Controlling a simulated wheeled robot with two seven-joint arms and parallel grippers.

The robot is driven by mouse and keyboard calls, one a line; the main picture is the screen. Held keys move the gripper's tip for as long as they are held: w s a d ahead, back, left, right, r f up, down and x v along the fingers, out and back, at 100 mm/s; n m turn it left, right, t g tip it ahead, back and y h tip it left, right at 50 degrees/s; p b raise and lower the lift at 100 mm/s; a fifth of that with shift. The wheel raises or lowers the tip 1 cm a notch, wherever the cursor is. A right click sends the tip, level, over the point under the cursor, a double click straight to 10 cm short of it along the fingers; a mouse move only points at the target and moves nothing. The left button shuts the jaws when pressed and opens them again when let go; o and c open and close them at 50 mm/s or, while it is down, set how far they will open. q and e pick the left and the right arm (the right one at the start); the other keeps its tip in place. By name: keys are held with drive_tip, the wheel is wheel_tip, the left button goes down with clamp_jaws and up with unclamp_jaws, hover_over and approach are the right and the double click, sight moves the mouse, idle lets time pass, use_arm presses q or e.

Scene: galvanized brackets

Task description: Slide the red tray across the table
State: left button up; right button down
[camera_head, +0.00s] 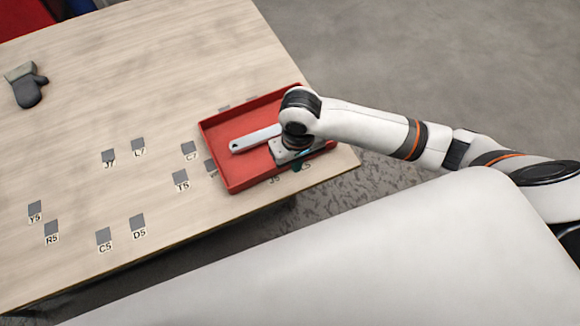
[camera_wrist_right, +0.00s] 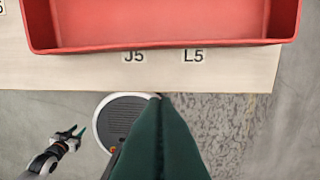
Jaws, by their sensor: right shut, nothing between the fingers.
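The red tray (camera_head: 236,187) lies on the table near its right end, with a pale bar (camera_head: 255,139) with a hole at one end inside it. My right gripper (camera_head: 297,166) is over the tray's near right side, and its wrist hides part of the tray. In the right wrist view, its dark green fingers (camera_wrist_right: 160,100) are together and empty, short of the tray's wall (camera_wrist_right: 160,46). I cannot tell their height or any contact. My left gripper (camera_wrist_right: 74,132) is small at the lower left there, its fingers apart; the head view does not show it.
The wooden table (camera_head: 120,70) has several grey squares with printed labels, such as C5 (camera_head: 103,236) and L7 (camera_head: 138,145). The table's middle and back are clear. Its right edge is close to the tray.

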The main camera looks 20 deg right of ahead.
sight(290, 175)
wheel_tip(290, 175, down, 10)
drive_tip(key=shift+d+f+b, duration=0.1)
drive_tip(key=shift+b, duration=0.25)
drive_tip(key=w, duration=0.2)
drive_tip(key=shift+w+r, duration=0.25)
drive_tip(key=shift+w, duration=0.75)
